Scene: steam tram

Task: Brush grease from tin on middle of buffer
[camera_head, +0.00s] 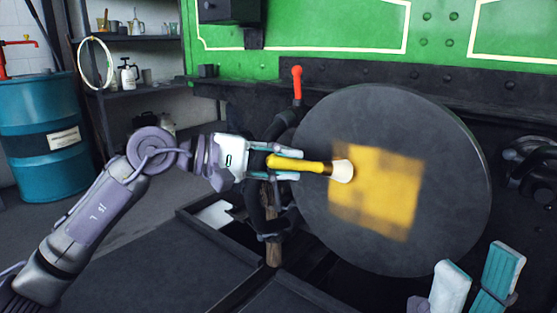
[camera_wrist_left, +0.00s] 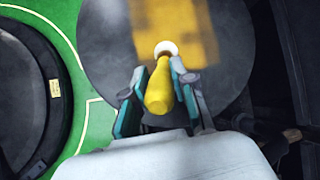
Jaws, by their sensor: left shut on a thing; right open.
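A large dark round buffer (camera_head: 455,215) faces me on the front of the green tram. A square yellow grease patch (camera_head: 385,195) covers its middle; it also shows in the left wrist view (camera_wrist_left: 197,25). My left gripper (camera_head: 280,162) is shut on the yellow handle of a brush (camera_head: 300,163). The brush's pale bristles (camera_head: 342,171) overlap the left edge of the patch in the head view; I cannot tell whether they touch the buffer. My right gripper (camera_head: 478,285) is open at the lower right, below the buffer, with nothing seen in it. No grease tin is clearly visible.
A red-tipped lever (camera_head: 297,82) and black hoses stand left of the buffer. A blue drum (camera_head: 45,135) and shelves (camera_head: 130,38) with cans and bottles are at the back left. A dark flat surface (camera_head: 125,262) lies at the lower left.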

